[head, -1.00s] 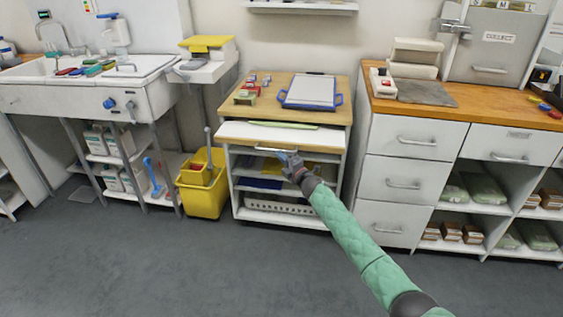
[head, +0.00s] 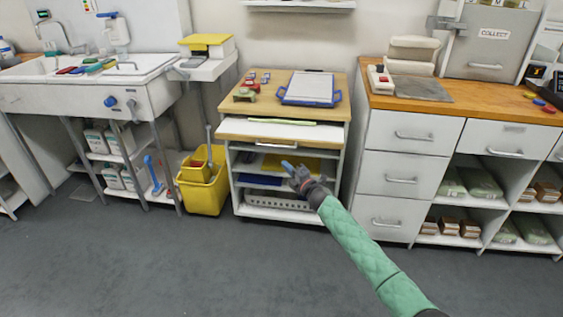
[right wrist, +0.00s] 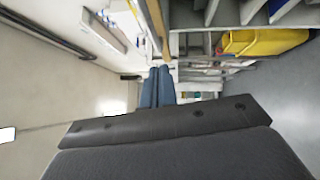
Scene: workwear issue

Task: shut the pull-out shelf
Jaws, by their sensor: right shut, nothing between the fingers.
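The pull-out shelf (head: 240,130) is a white board under the wooden top of a small white cart (head: 339,163). It stands out past the front of the top, with a long green item (head: 282,122) lying on it. A handle (head: 275,145) shows on its front edge. My right gripper (head: 288,167) is in front of the cart, below and apart from the shelf's front edge. Its fingers are together and empty, also in the right wrist view (right wrist: 158,86). My left gripper is not in view.
A clipboard-like board (head: 309,88) and small items lie on the cart top. A yellow bucket (head: 204,192) stands left of the cart, by a sink (head: 135,78). A drawer cabinet (head: 400,178) stands at the right. The floor (head: 150,265) in front is clear.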

